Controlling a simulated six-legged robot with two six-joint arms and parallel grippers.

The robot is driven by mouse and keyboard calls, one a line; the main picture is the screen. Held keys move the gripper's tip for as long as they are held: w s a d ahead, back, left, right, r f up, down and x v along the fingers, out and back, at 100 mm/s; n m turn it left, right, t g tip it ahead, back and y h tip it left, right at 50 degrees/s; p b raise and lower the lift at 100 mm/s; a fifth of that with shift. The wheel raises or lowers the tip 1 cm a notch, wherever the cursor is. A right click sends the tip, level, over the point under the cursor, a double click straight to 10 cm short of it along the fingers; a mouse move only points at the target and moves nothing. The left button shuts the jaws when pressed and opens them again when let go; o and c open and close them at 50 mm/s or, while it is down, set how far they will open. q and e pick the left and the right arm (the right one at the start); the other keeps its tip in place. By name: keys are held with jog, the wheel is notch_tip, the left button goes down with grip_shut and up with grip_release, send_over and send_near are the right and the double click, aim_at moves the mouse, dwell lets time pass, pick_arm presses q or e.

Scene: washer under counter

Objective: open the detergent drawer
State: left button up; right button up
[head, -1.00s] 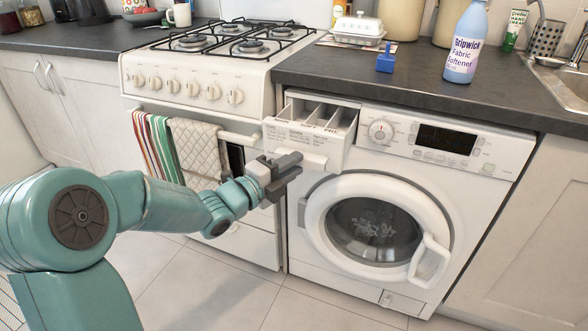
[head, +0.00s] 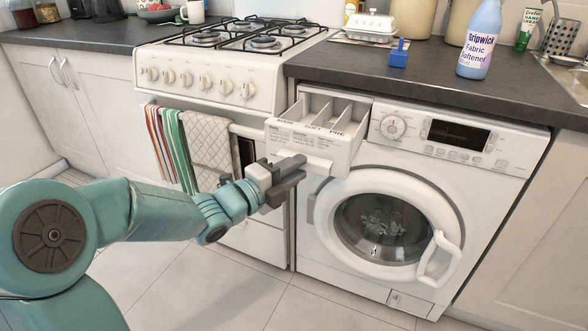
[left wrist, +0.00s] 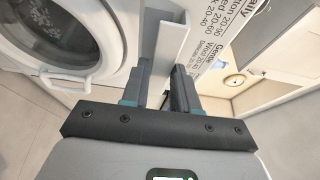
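The detergent drawer (head: 345,121) is a white box with open compartments at the washer's upper left. It stands pulled out from the washer (head: 390,206). Its printed front (head: 300,137) carries a white handle (head: 318,165). My left gripper (head: 287,176) is at the left end of this handle. In the left wrist view, the white handle (left wrist: 171,48) lies between the two dark fingers of the gripper (left wrist: 160,85), which look closed on it. Printed text shows beside the right finger. The contact faces are partly hidden. My right gripper is in neither view.
The round washer door (head: 385,222) is shut below the drawer. The stove (head: 215,75) with a hanging towel (head: 207,140) stands close on the left. A blue softener bottle (head: 479,40) and a small blue item (head: 399,55) are on the counter (head: 420,83). The floor in front is clear.

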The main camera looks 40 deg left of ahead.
pick_arm(q)
jog(key=shift+o, duration=1.1)
jog(key=shift+f, duration=0.25)
jog(key=s+a+p, duration=0.2)
jog(key=s, duration=1.4)
jog(key=shift+a+r, duration=0.2)
jog(key=shift+a, duration=0.1)
